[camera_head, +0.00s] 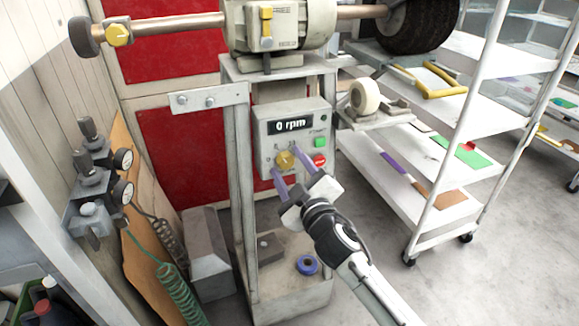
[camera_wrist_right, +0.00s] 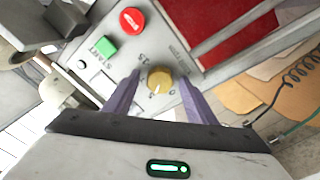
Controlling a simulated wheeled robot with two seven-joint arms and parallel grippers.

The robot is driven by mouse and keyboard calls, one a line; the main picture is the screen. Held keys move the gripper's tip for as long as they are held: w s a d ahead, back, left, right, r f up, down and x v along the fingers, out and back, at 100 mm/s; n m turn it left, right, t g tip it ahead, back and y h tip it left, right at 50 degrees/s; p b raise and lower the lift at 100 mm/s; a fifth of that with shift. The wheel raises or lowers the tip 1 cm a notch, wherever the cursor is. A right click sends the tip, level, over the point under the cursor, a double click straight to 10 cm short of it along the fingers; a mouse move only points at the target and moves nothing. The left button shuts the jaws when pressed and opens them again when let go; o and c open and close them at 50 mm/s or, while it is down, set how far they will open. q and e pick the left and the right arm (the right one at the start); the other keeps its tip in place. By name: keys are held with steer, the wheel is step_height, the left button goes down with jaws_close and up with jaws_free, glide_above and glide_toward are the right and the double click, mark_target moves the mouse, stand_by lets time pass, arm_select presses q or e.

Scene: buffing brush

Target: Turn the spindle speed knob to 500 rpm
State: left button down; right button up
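The spindle speed knob (camera_head: 285,160) is a yellow round knob on the front of a grey control box (camera_head: 262,150). The display (camera_head: 290,125) above it reads 0 rpm. My right gripper (camera_head: 287,170) is at the panel with its two purple fingers apart, one on each side of the knob. In the right wrist view the knob (camera_wrist_right: 159,80) sits between the open fingers (camera_wrist_right: 160,95), with a visible gap on both sides. A scale with numbers surrounds the knob. My left gripper is not in view.
A green start button (camera_head: 320,142) and a red stop button (camera_head: 319,160) sit right beside the knob. The buffing machine's motor and shaft (camera_head: 180,24) are above. A shelf cart (camera_head: 440,150) stands to the right.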

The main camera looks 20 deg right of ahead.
steer(key=s, duration=1)
steer(key=shift+s+d, duration=0.15)
steer(key=shift+d, duration=0.05)
